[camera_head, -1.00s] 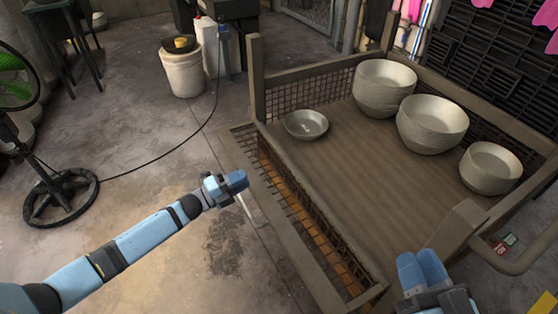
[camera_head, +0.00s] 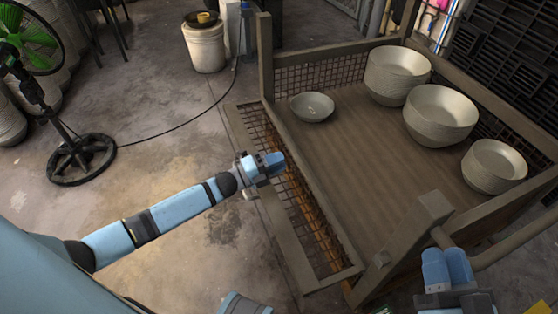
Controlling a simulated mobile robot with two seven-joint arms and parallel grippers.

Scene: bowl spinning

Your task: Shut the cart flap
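The cart (camera_head: 375,150) is a brown frame with mesh sides and a wooden deck. Its flap (camera_head: 290,245) is the framed mesh panel on the left side, leaning outward and down, away from the deck. My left gripper (camera_head: 271,164) is over the flap, near the middle of its length. I cannot tell whether it touches the flap, or whether its fingers are parted.
Stacked bowls (camera_head: 440,115) stand along the deck's right side, with one small bowl (camera_head: 312,107) at the back left. A fan (camera_head: 75,150) stands on the floor at left, and a white bucket (camera_head: 205,47) behind the cart. The floor left of the cart is mostly clear.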

